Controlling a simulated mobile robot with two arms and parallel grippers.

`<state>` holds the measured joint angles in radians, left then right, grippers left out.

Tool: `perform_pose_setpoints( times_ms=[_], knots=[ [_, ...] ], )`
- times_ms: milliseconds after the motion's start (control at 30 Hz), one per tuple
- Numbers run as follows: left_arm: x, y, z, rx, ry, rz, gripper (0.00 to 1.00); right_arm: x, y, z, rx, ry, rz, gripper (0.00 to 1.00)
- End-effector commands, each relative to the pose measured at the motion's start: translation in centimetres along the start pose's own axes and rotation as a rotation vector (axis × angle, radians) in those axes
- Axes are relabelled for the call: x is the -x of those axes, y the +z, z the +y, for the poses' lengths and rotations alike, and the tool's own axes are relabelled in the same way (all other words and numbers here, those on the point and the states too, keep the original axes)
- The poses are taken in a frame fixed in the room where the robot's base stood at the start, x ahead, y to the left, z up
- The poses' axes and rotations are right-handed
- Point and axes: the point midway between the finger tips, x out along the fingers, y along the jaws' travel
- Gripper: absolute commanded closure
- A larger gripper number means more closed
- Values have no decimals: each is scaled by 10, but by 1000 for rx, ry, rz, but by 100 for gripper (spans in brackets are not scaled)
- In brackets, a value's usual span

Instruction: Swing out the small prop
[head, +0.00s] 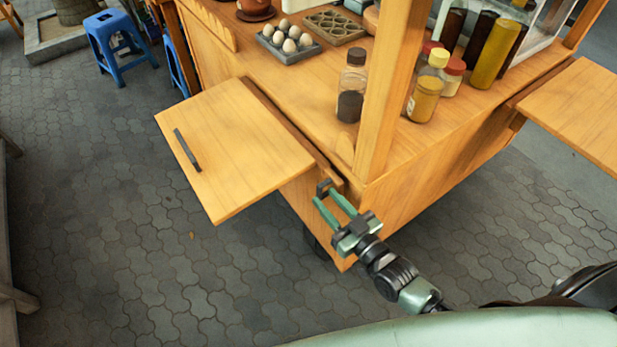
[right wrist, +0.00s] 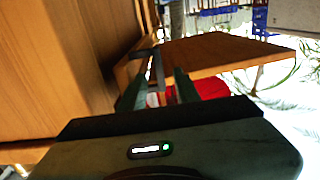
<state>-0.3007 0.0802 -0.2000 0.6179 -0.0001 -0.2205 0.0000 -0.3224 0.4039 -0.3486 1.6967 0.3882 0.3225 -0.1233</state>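A wooden flap (head: 235,150) with a dark handle (head: 187,150) sticks out level from the left side of the wooden cart. At the cart's near corner, a small wooden piece with a dark bracket-like handle (head: 324,186) sits by the flap's edge; it may be the small prop. My right gripper (head: 325,197) is at this handle, with its fingers apart. In the right wrist view the dark handle (right wrist: 147,54) reaches back between the open fingers (right wrist: 160,88), and the flap (right wrist: 215,55) is beyond. I cannot tell whether the fingers touch the handle. My left gripper is not seen.
The cart top holds an egg tray (head: 289,42), a dark-filled jar (head: 351,90) and several sauce bottles (head: 425,98) near a wooden post (head: 385,90). Another flap (head: 575,110) extends at right. A blue stool (head: 118,45) stands far left.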

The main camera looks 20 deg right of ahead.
Motion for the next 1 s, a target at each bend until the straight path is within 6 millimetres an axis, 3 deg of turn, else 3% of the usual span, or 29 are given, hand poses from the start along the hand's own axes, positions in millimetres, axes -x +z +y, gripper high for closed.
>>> perform_pose_setpoints(
  times_ms=[200,400,767,900,1000],
  knots=[
    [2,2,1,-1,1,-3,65,-37,-1,0,1,0,2,68],
    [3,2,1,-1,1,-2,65,-62,0,0,1,-1,-1,68],
    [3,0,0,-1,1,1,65,-69,1,0,0,-1,-3,68],
    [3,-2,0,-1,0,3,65,-69,1,0,1,-1,-3,100],
    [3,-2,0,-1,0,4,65,-69,1,0,1,-1,-3,100]
  ],
)
